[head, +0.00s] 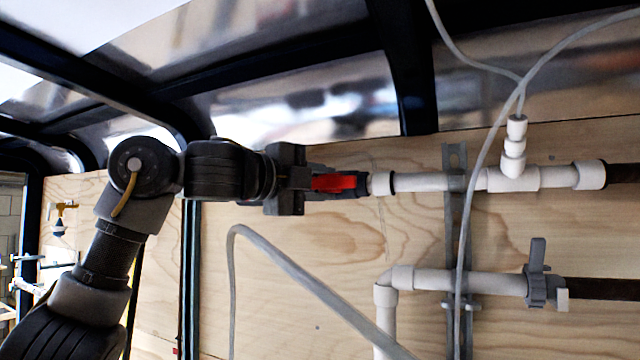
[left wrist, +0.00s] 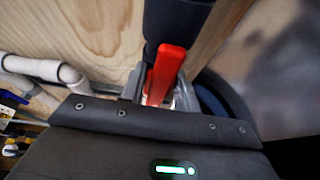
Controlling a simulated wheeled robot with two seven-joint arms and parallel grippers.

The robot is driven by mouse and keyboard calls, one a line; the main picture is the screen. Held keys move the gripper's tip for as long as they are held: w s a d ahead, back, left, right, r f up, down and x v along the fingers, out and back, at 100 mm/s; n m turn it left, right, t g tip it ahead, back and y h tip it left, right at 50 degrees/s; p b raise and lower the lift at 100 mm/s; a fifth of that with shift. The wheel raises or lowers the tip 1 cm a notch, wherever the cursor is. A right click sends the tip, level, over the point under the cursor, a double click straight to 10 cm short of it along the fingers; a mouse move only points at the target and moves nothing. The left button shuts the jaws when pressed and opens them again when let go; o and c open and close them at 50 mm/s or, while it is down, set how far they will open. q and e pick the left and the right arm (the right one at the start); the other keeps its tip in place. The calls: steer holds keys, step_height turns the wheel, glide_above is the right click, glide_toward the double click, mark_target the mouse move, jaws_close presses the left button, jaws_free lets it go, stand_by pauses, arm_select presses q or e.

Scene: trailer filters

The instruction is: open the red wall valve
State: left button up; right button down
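The red valve handle (head: 334,183) is at the left end of the upper white pipe (head: 425,182) on the plywood wall. In the head view it looks level, roughly in line with the pipe. My left gripper (head: 338,184) reaches it from the left, with dark finger parts around the red. In the left wrist view the red handle (left wrist: 165,72) rises between the grey fingers of my left gripper (left wrist: 160,92). Whether the fingers press on it cannot be told. The valve body is mostly hidden. My right gripper is not in view.
A lower white pipe (head: 490,283) carries a grey valve handle (head: 537,262). A metal strut (head: 455,230) runs upright behind both pipes. Grey cables (head: 469,210) hang in front of the pipes. A grey hose (head: 300,275) curves below my left gripper. Dark frame beams (head: 402,70) stand above.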

arm_select(q)
steer(key=shift+o, duration=0.9)
steer(key=shift+s+a, duration=0.15)
steer(key=b+v, duration=0.6)
steer(key=v, duration=0.4)
steer(key=shift+s, duration=0.2)
steer(key=shift+a+r, duration=0.1)
